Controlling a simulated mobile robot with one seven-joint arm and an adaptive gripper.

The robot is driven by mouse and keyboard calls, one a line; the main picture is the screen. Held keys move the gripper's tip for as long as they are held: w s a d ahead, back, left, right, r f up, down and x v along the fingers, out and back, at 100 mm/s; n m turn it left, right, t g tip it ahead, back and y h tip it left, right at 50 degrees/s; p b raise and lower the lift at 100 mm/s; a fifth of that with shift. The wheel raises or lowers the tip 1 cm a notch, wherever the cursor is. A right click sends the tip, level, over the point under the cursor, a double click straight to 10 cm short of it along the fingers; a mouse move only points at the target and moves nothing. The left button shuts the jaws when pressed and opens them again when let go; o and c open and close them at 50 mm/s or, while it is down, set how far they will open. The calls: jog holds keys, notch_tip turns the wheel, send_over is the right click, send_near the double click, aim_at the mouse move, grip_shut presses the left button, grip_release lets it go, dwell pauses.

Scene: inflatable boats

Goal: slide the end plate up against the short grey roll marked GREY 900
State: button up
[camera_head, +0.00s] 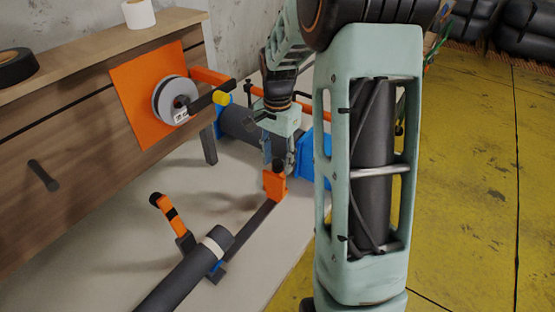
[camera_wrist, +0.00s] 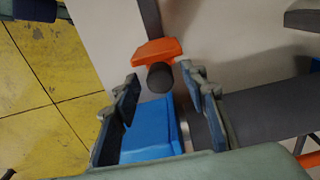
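My gripper (camera_head: 279,160) points down at the bench near the middle of the head view. In the wrist view its two fingers stand apart, with a blue plate-like block (camera_wrist: 150,133) showing between and below them; I cannot tell whether they touch it. The blue part also shows right of my gripper in the head view (camera_head: 307,152). A dark grey roll (camera_head: 238,123) lies behind my gripper, and a roll fills the right of the wrist view (camera_wrist: 265,112). An orange piece (camera_head: 276,187) with a black knob stands just below the fingertips. No GREY 900 marking is legible.
A dark rail (camera_head: 245,233) runs toward a second roll with a pale band (camera_head: 185,270). An orange lever (camera_head: 166,209) stands left. An orange panel (camera_head: 140,92) with a spool is behind. Yellow floor (camera_head: 465,180) is at right. The pale bench between is mostly clear.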

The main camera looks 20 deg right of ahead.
grip_shut()
dwell(0.3)
jog(key=s+a+b, duration=0.2)
jog(key=s+a, duration=0.9)
jog(key=a, duration=0.5)
jog(key=shift+w+a, duration=0.1)
grip_release()
jog(key=shift+r, duration=0.1)
notch_tip(320, 180, up, 7)
jog(key=shift+r, duration=0.2)
